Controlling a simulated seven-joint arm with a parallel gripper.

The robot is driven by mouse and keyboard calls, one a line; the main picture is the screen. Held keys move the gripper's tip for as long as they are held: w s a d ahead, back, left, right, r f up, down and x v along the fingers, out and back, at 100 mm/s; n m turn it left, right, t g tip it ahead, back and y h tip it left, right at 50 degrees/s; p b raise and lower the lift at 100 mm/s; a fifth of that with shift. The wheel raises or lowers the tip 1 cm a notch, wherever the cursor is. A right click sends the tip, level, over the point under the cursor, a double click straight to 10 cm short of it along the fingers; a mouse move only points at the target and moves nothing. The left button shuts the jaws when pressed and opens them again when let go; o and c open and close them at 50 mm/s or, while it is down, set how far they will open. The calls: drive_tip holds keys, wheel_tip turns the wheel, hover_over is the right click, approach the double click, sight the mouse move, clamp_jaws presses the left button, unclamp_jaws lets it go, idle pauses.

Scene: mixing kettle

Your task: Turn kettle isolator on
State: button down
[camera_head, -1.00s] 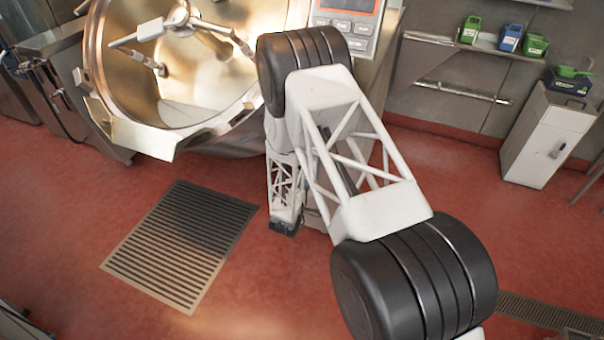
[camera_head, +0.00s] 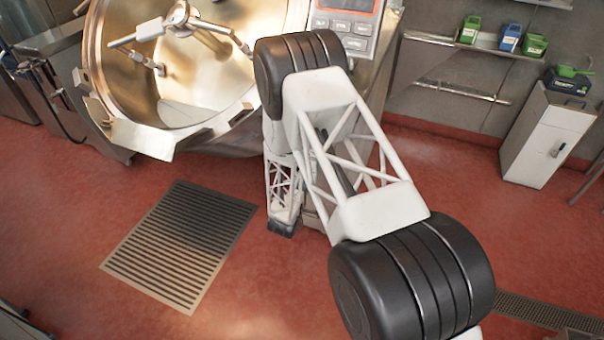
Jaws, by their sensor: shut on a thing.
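The large steel mixing kettle (camera_head: 215,130) stands at the upper left, tilted so that its open bowl shows the mixing arm (camera_head: 182,20) inside. Its control panel (camera_head: 343,27), with a red display and grey buttons, is at the top centre, on the column right of the bowl. My arm crosses in front of this column and covers much of it. The isolator cannot be made out; my arm may hide it. My gripper's fingers are not visible, so what they touch does not show.
A floor drain grate (camera_head: 182,245) lies in the red floor in front of the kettle. A white cabinet (camera_head: 546,135) stands at the right. A wall shelf (camera_head: 430,38) carries green and blue containers, with a rail (camera_head: 465,91) below.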

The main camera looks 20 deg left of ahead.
drive_tip(key=a, duration=0.1)
drive_tip(key=w+a+r, duration=0.1)
drive_tip(key=a+r, duration=0.1)
drive_tip(key=shift+w+r, duration=0.2)
drive_tip(key=shift+w, duration=0.15)
drive_tip(key=shift+s+a, duration=0.1)
drive_tip(key=shift+s, duration=0.05)
drive_tip(key=shift+s+d+f, duration=0.1)
drive_tip(key=shift+s+f, duration=0.15)
drive_tip(key=shift+s, duration=0.7)
drive_tip(key=shift+s+d+f, duration=0.1)
drive_tip(key=shift+s+f, duration=0.1)
drive_tip(key=shift+s, duration=0.75)
drive_tip(key=shift+s, duration=0.1)
drive_tip(key=shift+s, duration=2.9)
